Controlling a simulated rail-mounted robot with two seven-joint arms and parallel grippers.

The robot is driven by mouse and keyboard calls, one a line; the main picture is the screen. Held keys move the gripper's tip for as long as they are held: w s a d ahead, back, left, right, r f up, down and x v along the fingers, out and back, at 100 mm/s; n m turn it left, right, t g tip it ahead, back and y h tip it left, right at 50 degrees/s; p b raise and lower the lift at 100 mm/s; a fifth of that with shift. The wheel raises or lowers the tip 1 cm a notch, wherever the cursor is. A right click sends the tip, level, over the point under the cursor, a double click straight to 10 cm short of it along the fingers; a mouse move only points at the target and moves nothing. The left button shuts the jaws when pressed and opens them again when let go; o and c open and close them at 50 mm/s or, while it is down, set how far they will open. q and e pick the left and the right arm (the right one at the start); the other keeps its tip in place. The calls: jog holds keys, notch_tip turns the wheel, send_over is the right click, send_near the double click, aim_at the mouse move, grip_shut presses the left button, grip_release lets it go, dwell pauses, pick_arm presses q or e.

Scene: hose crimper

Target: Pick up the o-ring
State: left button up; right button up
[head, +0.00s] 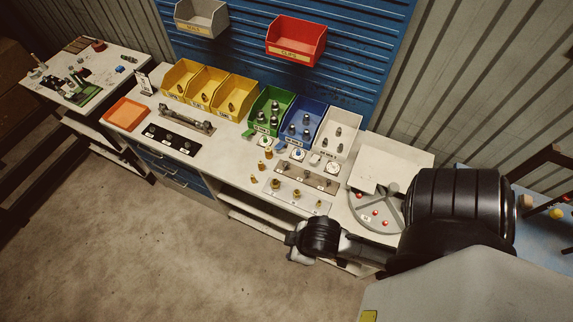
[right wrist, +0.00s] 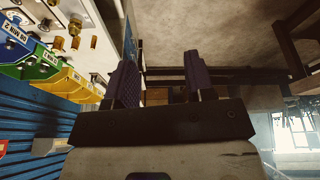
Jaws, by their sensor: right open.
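No o-ring can be made out for certain. A round grey divided tray (head: 377,226) at the right end of the bench holds several small red pieces (head: 375,213), too small to tell whether they are rings. My right gripper (head: 292,240) is over the bench's front edge, left of the round tray. In the right wrist view its two dark fingers (right wrist: 159,72) stand apart with nothing between them. My left gripper is not in view.
Yellow bins (head: 200,87), a green bin (head: 270,108), a blue bin (head: 303,121) and a white bin (head: 338,133) line the bench's back. Plates with brass fittings (head: 297,194) lie in front. An orange tray (head: 126,113) is at left. The floor in front is clear.

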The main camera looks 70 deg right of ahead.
jog(key=o, duration=0.3)
jog(key=shift+d, duration=0.15)
